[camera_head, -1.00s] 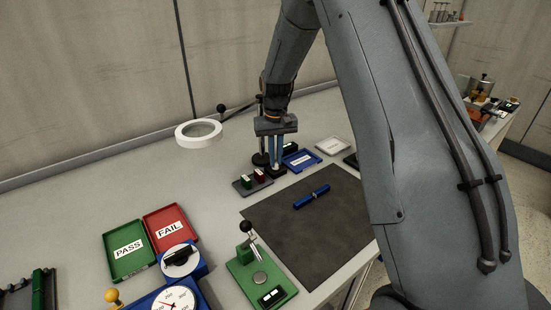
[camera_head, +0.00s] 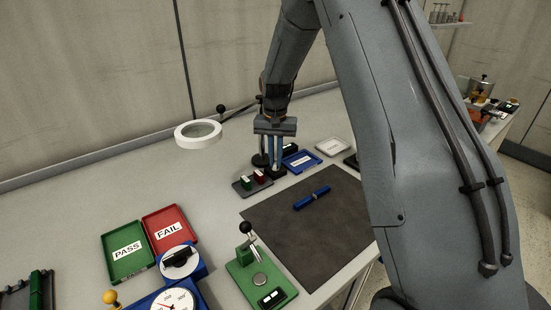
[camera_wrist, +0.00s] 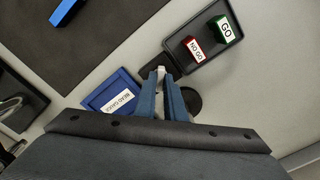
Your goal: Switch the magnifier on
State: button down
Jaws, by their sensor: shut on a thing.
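The magnifier (camera_head: 198,134) is a white ring around a lens, held over the table on a dark arm left of my gripper. Its dark round base (camera_head: 260,159) stands just behind my fingers and also shows in the wrist view (camera_wrist: 192,102). My gripper (camera_head: 276,166) points down at a small black box (camera_head: 281,173) in front of that base. In the wrist view, my gripper (camera_wrist: 161,76) is shut on a small pale piece (camera_wrist: 161,70) standing on the black box (camera_wrist: 148,70). The fingers hide most of this piece. I cannot tell whether the lamp is lit.
A dark tray (camera_wrist: 207,60) with red and green gauge blocks lies close beside the fingers. A blue tray (camera_wrist: 92,103) lies on the other side. Bare table lies left of the gauge tray.

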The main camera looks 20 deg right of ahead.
jog(key=c, duration=1.8)
grip_release()
jog(key=shift+c, duration=0.2)
notch_tip(320, 180, up, 8)
jog(key=shift+f+b, duration=0.1)
jog(key=shift+b, duration=0.95)
jog(key=s+f+n, duration=0.2)
jog(key=s, duration=1.3)
jog(key=s+f+n+t, duration=0.1)
jog(key=s+n, duration=0.1)
jog(key=s, duration=1.3)
jog(key=shift+s+f+n, duration=0.15)
jog(key=shift+f+n, duration=0.15)
jog(key=shift+f, duration=0.1)
